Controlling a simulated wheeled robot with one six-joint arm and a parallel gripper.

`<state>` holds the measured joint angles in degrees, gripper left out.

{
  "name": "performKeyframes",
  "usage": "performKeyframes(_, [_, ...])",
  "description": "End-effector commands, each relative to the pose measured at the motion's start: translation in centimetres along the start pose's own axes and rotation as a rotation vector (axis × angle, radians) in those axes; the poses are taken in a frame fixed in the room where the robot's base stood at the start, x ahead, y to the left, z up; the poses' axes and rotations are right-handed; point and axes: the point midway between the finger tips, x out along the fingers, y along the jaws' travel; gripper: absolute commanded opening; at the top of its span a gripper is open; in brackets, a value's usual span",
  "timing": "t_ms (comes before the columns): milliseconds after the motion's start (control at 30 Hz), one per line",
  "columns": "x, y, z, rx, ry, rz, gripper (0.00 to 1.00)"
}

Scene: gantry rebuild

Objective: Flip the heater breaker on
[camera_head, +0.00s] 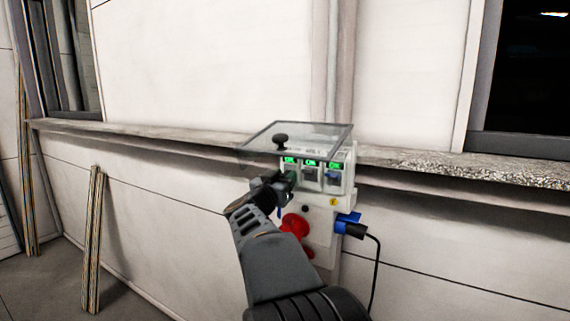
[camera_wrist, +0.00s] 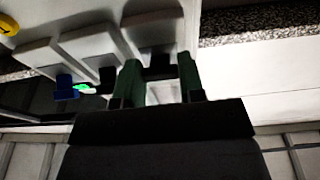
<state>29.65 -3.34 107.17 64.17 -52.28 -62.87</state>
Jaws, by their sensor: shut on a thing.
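A grey breaker box (camera_head: 321,219) hangs on the wall below the ledge, its clear lid (camera_head: 300,136) raised. It has three breakers in a row, each under a green display; the middle and right displays appear to read ON. My gripper (camera_head: 286,182) is at the left breaker and hides most of it. In the wrist view my gripper (camera_wrist: 158,72) is shut on the dark left breaker switch (camera_wrist: 158,66), one finger on each side. The black middle switch (camera_wrist: 107,76) and the blue right switch (camera_wrist: 66,88) are beside it. I cannot read which breaker is the heater's.
A black knob (camera_head: 281,140) shows at the lid. Below the breakers are a red round part (camera_head: 295,225) and a blue plug (camera_head: 349,222) with a black cable (camera_head: 377,265). A stone ledge (camera_head: 440,160) runs behind the box. Planks (camera_head: 93,240) lean on the wall at left.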

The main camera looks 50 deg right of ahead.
Motion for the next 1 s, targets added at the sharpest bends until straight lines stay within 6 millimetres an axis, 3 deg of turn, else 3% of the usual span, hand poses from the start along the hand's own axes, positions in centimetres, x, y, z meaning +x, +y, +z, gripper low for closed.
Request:
performKeyframes(67, [0.17,0.01,-1.41,0.0,-0.061,0.001,0.12])
performKeyframes(400, [0.07,0.11,-1.14,0.003,-0.266,0.005,0.12])
performKeyframes(833, [0.02,-0.01,-1.2,0.001,-0.294,-0.002,0.12])
performKeyframes(867, [0.02,-0.01,-1.2,0.001,-0.294,-0.002,0.38])
performKeyframes(1000, [0.02,-0.01,-1.19,0.0,-0.293,-0.001,0.51])
